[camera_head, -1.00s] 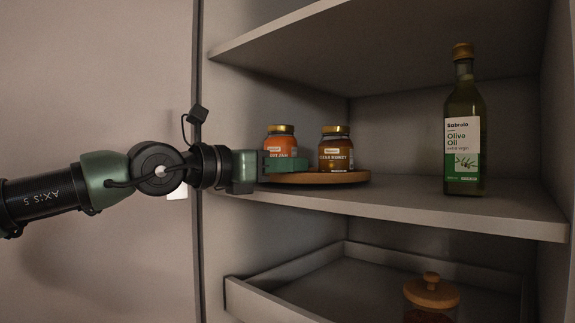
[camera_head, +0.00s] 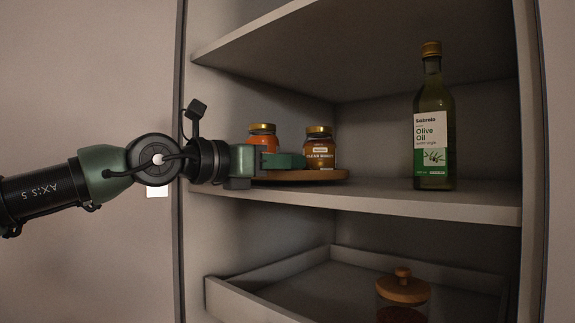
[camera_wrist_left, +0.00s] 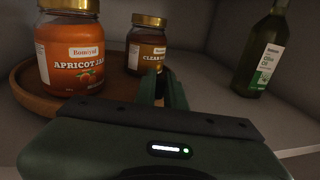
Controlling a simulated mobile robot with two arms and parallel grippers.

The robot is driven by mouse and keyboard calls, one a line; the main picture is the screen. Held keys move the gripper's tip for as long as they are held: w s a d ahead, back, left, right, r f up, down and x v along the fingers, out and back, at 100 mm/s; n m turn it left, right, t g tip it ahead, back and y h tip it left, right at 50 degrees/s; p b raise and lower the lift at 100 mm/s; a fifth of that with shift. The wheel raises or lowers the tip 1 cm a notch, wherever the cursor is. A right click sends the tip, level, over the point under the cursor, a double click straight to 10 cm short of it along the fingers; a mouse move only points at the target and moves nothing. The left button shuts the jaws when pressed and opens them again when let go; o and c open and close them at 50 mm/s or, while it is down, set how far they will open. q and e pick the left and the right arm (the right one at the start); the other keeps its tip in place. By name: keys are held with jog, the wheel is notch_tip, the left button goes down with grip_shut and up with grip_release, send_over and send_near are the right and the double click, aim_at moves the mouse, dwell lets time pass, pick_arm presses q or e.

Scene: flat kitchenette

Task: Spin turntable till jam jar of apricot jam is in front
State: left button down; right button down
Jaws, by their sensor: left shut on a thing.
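The wooden turntable (camera_head: 330,177) sits on the middle shelf. The orange apricot jam jar (camera_head: 263,136), gold-lidded, stands on its left side, its lower part hidden by my gripper; its label reads clearly in the wrist view (camera_wrist_left: 75,60). A brown clear honey jar (camera_head: 320,150) stands to its right, also in the wrist view (camera_wrist_left: 146,45). My left gripper (camera_head: 302,161) reaches in from the left at the near side of the turntable, low by the jars. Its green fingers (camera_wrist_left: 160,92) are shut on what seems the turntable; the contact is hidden. My right gripper is out of view.
An olive oil bottle (camera_head: 433,125) stands upright on the same shelf, right of the turntable, with clear shelf between. An upper shelf (camera_head: 330,45) hangs above. Below is a tray or drawer (camera_head: 235,298) with a wooden-lidded jar (camera_head: 403,290).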

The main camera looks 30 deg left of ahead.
pick_arm(q)
jog(key=shift+d, duration=0.1)
dwell(0.4)
jog(key=c, duration=1.5)
grip_release()
jog(key=shift+w, duration=0.1)
jog(key=shift+s+f+b, duration=0.1)
jog(key=shift+s+b, duration=0.3)
jog(key=shift+s, duration=0.05)
jog(key=b+v, duration=0.3)
jog(key=v, duration=0.4)
jog(key=shift+w, duration=0.1)
